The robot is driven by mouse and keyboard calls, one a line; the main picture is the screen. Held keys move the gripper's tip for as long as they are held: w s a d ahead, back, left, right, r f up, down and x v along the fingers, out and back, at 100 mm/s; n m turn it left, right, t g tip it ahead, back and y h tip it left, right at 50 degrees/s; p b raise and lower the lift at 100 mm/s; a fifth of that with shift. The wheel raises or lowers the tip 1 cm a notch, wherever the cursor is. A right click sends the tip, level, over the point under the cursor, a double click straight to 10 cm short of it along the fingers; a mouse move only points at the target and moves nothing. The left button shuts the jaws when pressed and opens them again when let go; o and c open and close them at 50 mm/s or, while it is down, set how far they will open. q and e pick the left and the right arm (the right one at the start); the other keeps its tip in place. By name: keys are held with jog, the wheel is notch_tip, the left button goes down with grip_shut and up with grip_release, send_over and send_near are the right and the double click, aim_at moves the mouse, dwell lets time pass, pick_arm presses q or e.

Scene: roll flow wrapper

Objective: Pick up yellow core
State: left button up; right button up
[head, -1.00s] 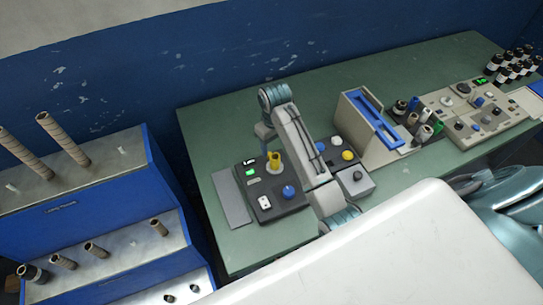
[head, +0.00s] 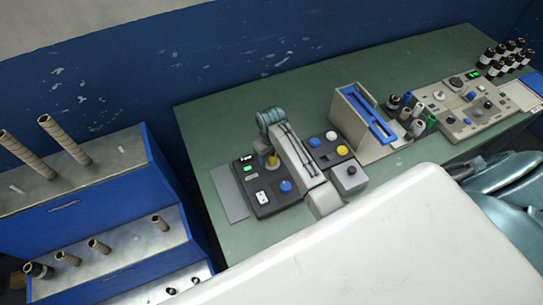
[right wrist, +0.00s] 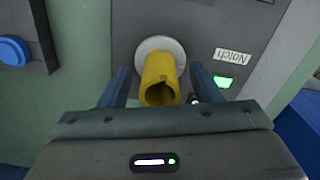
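The yellow core (right wrist: 160,82) is a short hollow tube standing on a round light disc (right wrist: 159,50) of a dark control panel. In the right wrist view my right gripper (right wrist: 160,76) is open, with one finger on each side of the core. A gap shows between the core and each finger. My left gripper is not in view.
The dark panel (head: 265,205) has a blue button (head: 285,186) and a green display. A box with a blue top (head: 368,115), spools and another control panel (head: 470,120) stand to the right. A blue rack (head: 100,205) with brown tubes stands left.

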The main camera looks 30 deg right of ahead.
jog(key=c, duration=1.1)
jog(key=shift+r, duration=0.1)
